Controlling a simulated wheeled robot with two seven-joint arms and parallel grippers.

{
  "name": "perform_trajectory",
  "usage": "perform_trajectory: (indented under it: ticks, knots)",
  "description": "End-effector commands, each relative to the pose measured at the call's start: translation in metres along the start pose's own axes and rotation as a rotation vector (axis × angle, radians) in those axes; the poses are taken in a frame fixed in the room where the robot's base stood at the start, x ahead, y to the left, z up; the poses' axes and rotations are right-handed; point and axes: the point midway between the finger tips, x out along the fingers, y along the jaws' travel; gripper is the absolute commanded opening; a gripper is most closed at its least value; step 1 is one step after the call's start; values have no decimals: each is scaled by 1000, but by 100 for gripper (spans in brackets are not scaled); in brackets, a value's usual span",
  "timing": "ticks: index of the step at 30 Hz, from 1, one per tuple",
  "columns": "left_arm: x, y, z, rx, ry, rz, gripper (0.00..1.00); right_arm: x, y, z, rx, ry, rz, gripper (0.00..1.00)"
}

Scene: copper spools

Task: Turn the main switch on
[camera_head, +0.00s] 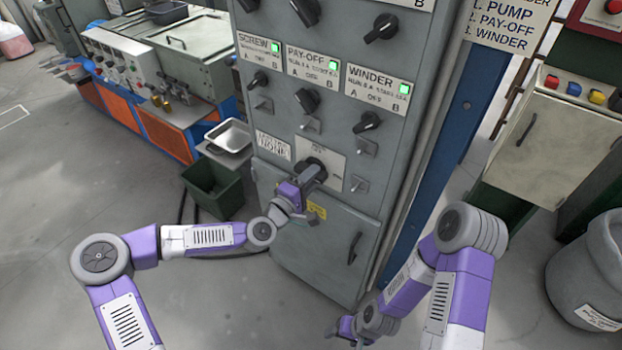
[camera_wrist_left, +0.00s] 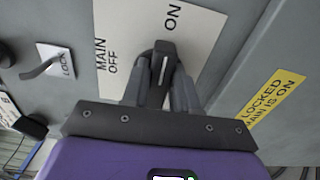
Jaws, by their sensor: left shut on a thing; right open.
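The main switch (camera_head: 315,165) is a black rotary knob on a white plate low on the grey control cabinet. In the left wrist view its handle (camera_wrist_left: 163,66) carries a white line, and the plate (camera_wrist_left: 115,25) reads "MAIN OFF" and "ON". The line runs roughly up and down in that picture, with "ON" beyond its upper end and "OFF" off to the left. My left gripper (camera_head: 303,188) is at the switch, its fingers (camera_wrist_left: 160,92) shut on either side of the handle. My right gripper (camera_head: 350,330) is low, in front of the cabinet's base, open and apart from the switch.
A lock lever (camera_wrist_left: 42,68) and a yellow "LOCKED MAIN IS ON" label (camera_wrist_left: 270,105) flank the plate. Above are selector knobs with lit green lamps (camera_head: 275,48). A cabinet door handle (camera_head: 354,248) sits below. A green bin (camera_head: 213,188) stands left and a grey drum (camera_head: 590,265) right.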

Motion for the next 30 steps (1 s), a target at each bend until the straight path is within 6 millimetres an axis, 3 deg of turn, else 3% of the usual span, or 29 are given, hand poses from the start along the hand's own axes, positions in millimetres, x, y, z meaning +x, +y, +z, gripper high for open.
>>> perform_trajectory:
  ticks: [20,21,24,30]
  knots:
    - [0,0,0,62,-1,0,0,2,1,0,0,0,0,77]
    - [0,0,0,62,-1,1,34,2,1,0,0,0,0,77]
    - [0,-1,0,61,-1,0,49,2,1,0,0,0,0,77]
    - [0,-1,0,59,0,0,49,2,1,0,0,0,0,77]
